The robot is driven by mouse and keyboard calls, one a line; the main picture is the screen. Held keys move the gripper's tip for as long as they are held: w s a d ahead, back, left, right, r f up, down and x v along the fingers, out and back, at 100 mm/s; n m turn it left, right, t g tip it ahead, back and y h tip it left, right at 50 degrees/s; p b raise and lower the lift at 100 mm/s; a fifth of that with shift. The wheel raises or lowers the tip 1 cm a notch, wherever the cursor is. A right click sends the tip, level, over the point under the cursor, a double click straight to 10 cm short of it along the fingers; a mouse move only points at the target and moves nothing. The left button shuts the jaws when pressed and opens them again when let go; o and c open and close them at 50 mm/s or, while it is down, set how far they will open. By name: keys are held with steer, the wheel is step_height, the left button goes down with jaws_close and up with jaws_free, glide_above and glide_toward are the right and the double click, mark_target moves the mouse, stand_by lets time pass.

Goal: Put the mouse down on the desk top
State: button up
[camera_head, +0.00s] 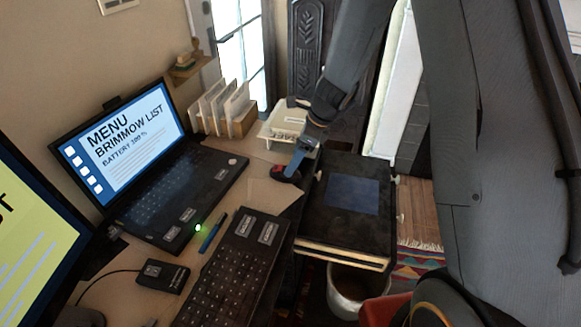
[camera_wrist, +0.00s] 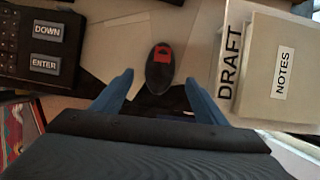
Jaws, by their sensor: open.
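The mouse (camera_wrist: 158,74) is dark with a red patch. In the wrist view it lies just ahead of and between the two blue fingers of my gripper (camera_wrist: 159,78), with a clear gap on each side. In the head view the mouse (camera_head: 284,174) appears to rest on the desk top (camera_head: 262,192), near its right edge. My gripper (camera_head: 302,162) is right over it there, and partly covers it. My gripper is open and holds nothing.
A keyboard (camera_head: 237,262), an open laptop (camera_head: 187,178) and a blue pen (camera_head: 212,234) lie left of the mouse. Labelled books (camera_wrist: 272,70) lie close on its right in the wrist view. A dark drawer-like surface (camera_head: 345,225) stands beyond the desk edge.

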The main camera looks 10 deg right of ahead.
steer(key=w+v, duration=0.1)
steer(key=v, duration=0.5)
steer(key=s+d+r+n+h, duration=0.2)
steer(key=s+d+n, duration=0.1)
steer(key=s+n, duration=0.8)
steer(key=s+d+r+n+h, duration=0.2)
steer(key=s+d+n, duration=0.2)
steer(key=s+n, duration=0.7)
steer(key=shift+s+d+r+n+g+b, duration=0.2)
steer(key=shift+s+d+n+g+b, duration=0.15)
steer(key=shift+s, duration=0.55)
